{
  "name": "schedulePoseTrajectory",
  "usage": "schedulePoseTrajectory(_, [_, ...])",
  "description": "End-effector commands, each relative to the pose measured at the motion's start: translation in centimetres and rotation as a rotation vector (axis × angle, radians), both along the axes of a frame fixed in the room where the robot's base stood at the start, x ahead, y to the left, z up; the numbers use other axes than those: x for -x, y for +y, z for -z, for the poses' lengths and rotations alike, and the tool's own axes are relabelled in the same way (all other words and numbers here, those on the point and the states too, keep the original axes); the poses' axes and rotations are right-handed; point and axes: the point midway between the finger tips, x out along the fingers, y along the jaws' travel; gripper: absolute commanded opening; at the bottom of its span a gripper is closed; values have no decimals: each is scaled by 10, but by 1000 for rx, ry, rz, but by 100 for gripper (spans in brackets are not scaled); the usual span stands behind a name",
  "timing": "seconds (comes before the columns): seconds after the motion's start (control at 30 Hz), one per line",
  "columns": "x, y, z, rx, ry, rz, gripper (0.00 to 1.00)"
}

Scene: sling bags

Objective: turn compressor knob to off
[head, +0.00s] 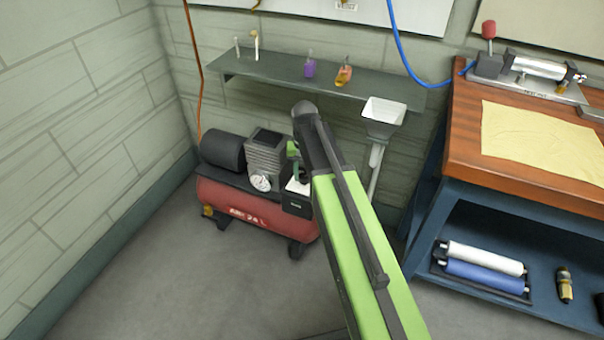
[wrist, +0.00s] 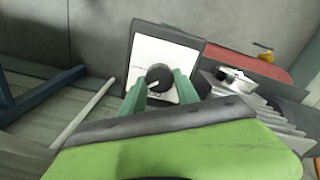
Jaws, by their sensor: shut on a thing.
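The compressor (head: 255,214) has a red tank and stands on the floor against the back wall. In the wrist view its control box has a white face plate (wrist: 151,57) with a round black knob (wrist: 158,76) that bears a pale pointer line. My gripper (wrist: 158,85) has its two green fingers on either side of the knob and is shut on it. In the head view my gripper (head: 293,160) is at the control box, and my arm hides the knob. The lettering on the plate is too small to read.
A wall shelf (head: 235,68) with small items is above the compressor. A white funnel (head: 382,114) on a pipe stands to its right. A workbench (head: 528,160) with a yellow cloth is at the right. The floor in front is clear.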

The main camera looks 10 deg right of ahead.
Motion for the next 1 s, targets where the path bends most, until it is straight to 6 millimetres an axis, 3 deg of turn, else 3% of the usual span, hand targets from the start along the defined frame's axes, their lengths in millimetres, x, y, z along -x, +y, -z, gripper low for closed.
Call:
schedulePoseTrajectory(0.6, [-3,2,0,-1,-10,-562,0])
schedulePoseTrajectory(1.0, [-3,2,0,-1,-11,-778,0])
